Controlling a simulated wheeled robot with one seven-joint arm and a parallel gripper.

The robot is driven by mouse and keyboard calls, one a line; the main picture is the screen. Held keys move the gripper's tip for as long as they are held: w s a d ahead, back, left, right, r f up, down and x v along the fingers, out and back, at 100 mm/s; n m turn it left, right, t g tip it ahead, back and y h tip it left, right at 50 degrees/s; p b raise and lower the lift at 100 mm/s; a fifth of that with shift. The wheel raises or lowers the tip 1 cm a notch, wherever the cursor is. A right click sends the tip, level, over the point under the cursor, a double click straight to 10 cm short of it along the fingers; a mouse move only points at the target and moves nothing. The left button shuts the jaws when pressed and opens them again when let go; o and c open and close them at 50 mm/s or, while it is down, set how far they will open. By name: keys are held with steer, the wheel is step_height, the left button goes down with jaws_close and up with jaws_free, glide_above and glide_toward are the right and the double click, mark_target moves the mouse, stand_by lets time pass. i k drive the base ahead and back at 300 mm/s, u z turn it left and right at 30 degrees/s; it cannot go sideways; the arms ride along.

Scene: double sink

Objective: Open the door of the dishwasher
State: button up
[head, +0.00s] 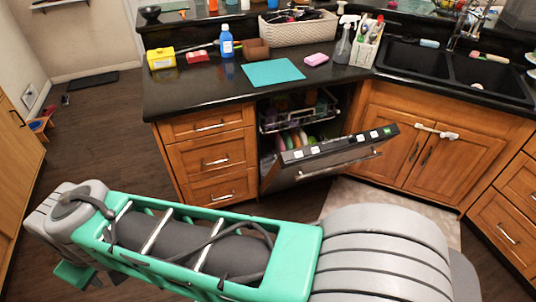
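The dishwasher stands under the black counter, between the wooden drawers and the sink cabinet. Its door (318,166) is partly open, tilted outward, with a bar handle (338,165) along its front and a row of white labels on its top edge. Above the door I see the upper rack (290,118) and colored dishes inside; the lower part of the inside is hidden by the door. My arm crosses the bottom of the head view, in front of the cabinets. My gripper is not in view.
Wooden drawers (212,157) are left of the dishwasher, and sink cabinet doors (410,150) are right. The counter (200,90) holds a blue bottle (227,42), a teal mat (273,72) and a basket (298,30). A light mat (372,203) lies before the sink.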

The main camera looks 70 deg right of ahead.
mark_target(336, 155)
steer(key=z, duration=0.3)
steer(key=i, duration=0.95)
steer(key=z, duration=0.95)
steer(key=i, duration=0.4)
steer(key=z, duration=0.25)
